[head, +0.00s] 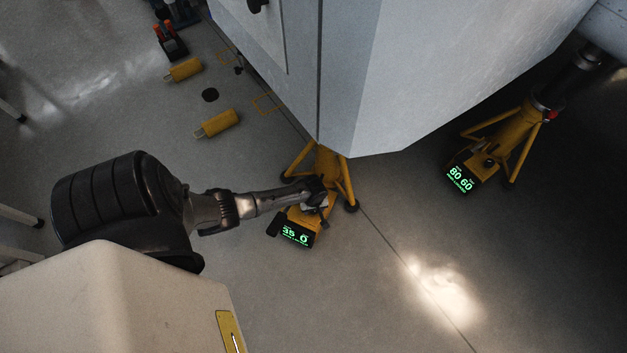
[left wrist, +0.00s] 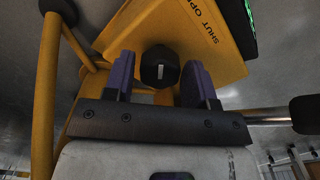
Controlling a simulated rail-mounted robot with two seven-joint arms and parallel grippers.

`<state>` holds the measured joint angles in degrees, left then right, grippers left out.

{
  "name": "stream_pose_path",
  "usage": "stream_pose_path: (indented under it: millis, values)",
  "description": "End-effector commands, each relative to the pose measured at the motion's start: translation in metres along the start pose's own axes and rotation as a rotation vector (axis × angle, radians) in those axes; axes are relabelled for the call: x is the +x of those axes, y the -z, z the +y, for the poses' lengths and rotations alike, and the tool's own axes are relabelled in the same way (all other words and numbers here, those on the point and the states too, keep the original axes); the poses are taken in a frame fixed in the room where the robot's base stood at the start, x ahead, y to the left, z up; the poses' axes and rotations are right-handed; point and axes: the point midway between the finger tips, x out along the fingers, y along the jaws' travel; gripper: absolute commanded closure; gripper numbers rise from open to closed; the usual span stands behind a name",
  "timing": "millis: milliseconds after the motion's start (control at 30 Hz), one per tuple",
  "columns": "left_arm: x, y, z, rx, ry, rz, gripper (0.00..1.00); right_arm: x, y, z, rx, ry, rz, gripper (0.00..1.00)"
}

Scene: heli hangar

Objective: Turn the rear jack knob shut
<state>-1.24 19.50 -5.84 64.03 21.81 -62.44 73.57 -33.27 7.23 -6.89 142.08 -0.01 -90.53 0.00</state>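A yellow tripod jack (head: 325,162) stands under the grey body's lower corner, its black display box (head: 296,234) reading about "35 0" in green. My left gripper (head: 318,193) is at this jack. In the left wrist view, the black knob (left wrist: 160,66) with a short white mark sits on a yellow panel (left wrist: 215,45) lettered "SHUT OPE…". The purple fingers of my left gripper (left wrist: 158,82) are open on either side of the knob, with gaps visible. In the head view the gripper covers the knob. My right gripper is not in view.
A second yellow jack (head: 515,130) stands to the right, its display (head: 460,179) reading about "80 60". The large grey body (head: 440,70) overhangs the first jack. Yellow chocks (head: 217,123) lie on the floor at upper left. A black handle (left wrist: 306,114) sits right of the gripper.

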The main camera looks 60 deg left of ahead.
Motion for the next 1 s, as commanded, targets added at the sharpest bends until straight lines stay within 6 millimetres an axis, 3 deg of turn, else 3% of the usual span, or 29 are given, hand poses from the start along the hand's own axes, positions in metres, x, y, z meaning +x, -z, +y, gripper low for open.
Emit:
stream_pose_path:
  millis: [367,667,1000]
  values:
    - [0.000,0.000,0.000,0.000,0.000,0.000,0.84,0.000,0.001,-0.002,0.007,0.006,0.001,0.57]
    - [-0.003,-0.001,-0.001,0.055,0.003,-0.002,0.84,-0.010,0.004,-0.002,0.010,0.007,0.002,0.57]
    - [-0.003,0.000,-0.001,0.322,0.003,-0.002,0.84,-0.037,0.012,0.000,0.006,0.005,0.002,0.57]
